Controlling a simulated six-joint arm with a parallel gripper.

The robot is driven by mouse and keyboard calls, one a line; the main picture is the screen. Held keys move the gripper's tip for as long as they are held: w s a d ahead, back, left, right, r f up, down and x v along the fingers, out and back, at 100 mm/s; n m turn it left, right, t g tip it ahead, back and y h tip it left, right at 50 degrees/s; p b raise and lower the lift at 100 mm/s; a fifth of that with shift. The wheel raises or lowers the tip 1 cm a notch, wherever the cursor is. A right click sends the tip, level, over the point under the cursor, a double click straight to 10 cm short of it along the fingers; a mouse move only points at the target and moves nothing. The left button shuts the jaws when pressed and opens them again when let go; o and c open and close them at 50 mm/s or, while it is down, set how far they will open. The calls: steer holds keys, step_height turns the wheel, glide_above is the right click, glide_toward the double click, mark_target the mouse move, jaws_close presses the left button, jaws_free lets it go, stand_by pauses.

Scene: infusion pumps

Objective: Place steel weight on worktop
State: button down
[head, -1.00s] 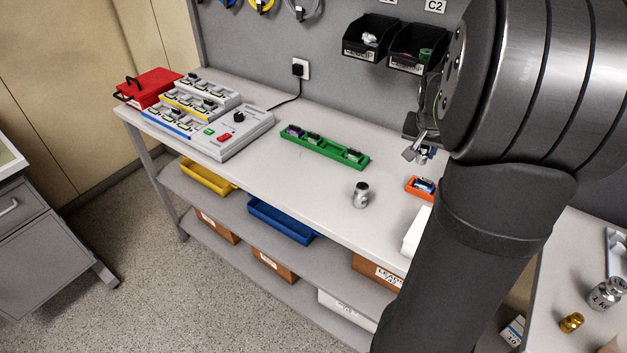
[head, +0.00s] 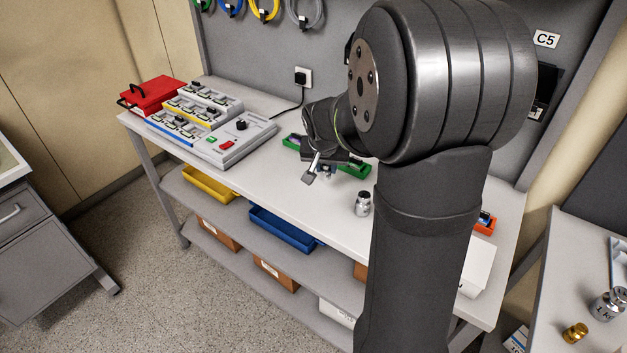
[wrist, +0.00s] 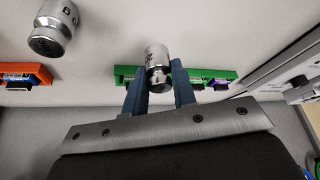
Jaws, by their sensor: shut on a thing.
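My gripper (wrist: 157,82) is shut on a shiny steel weight (wrist: 157,60), which sits between the two blue-grey fingers in the wrist view. In the head view my gripper (head: 325,172) is over the worktop (head: 295,192), in front of the green tray; the held weight is hard to make out there. A second steel weight (head: 363,203) stands upright on the worktop to the right of my gripper. It also shows at the top left of the wrist view (wrist: 52,30). I cannot tell the exact height of the held weight.
The green tray (head: 355,170) with small modules is partly hidden by my arm. A grey control unit (head: 235,142) and red box (head: 152,92) are at left. An orange tray (head: 486,226) is at right. A side table holds another steel weight (head: 607,306) and a brass weight (head: 575,333).

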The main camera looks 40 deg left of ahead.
steer(key=a, duration=0.1)
steer(key=a+f, duration=0.2)
steer(key=shift+s+a, duration=0.1)
steer(key=shift+s, duration=0.25)
steer(key=shift+f, duration=2)
steer(key=c, duration=1.2)
jaws_free()
steer(key=shift+f, duration=0.15)
steer(key=v, duration=1.2)
